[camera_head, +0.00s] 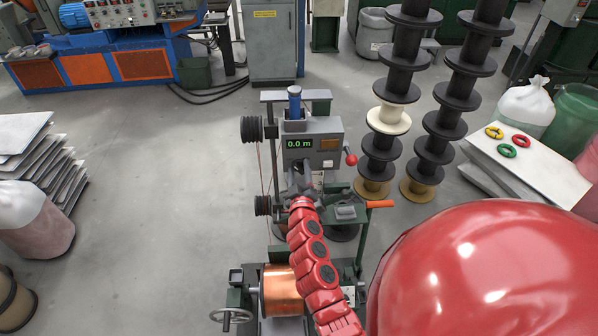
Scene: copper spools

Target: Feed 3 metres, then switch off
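The winding machine's grey panel (325,128) stands in the middle, and its green display (298,143) reads 0.0 m. A lever with a red knob (351,160) sticks out at the panel's right side. A handle with an orange grip (379,204) points right, lower down. A copper spool (281,291) sits in the stand at the front, partly covered by my red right arm. My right gripper (301,182) is dark and small, just below and in front of the panel; whether its fingers are apart is unclear. My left gripper is not in view.
Black pulleys (251,130) with copper wire stand left of the panel. A handwheel (231,316) juts out at front left. Stacks of black spools (396,82) stand at right, near a pale board (540,172) with coloured rings. The floor (150,200) at left is clear.

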